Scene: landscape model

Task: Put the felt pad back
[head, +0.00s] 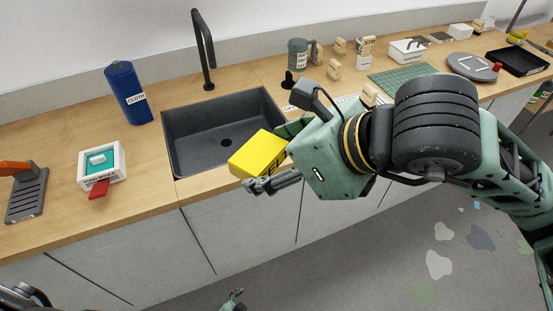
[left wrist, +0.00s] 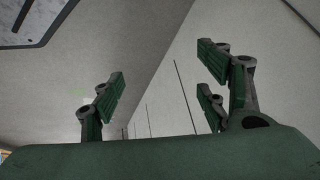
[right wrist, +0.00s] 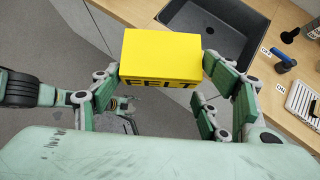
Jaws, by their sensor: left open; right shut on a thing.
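The felt pad is a yellow block (head: 258,155) with black lettering on its side. My right gripper (head: 282,158) is shut on it and holds it over the front edge of the counter, before the sink. In the right wrist view the yellow block (right wrist: 161,55) sits between the fingers (right wrist: 160,80), and the word FELT shows on its near side. My left gripper (left wrist: 160,90) is open and empty in the left wrist view, with grey cabinet fronts and floor beyond it. In the head view only a small part of it shows at the bottom edge (head: 233,300).
A dark sink (head: 190,140) with a black tap (head: 203,50) is set in the wooden counter. A green mat (head: 400,78) lies to the right. Counter left of the sink has bare room.

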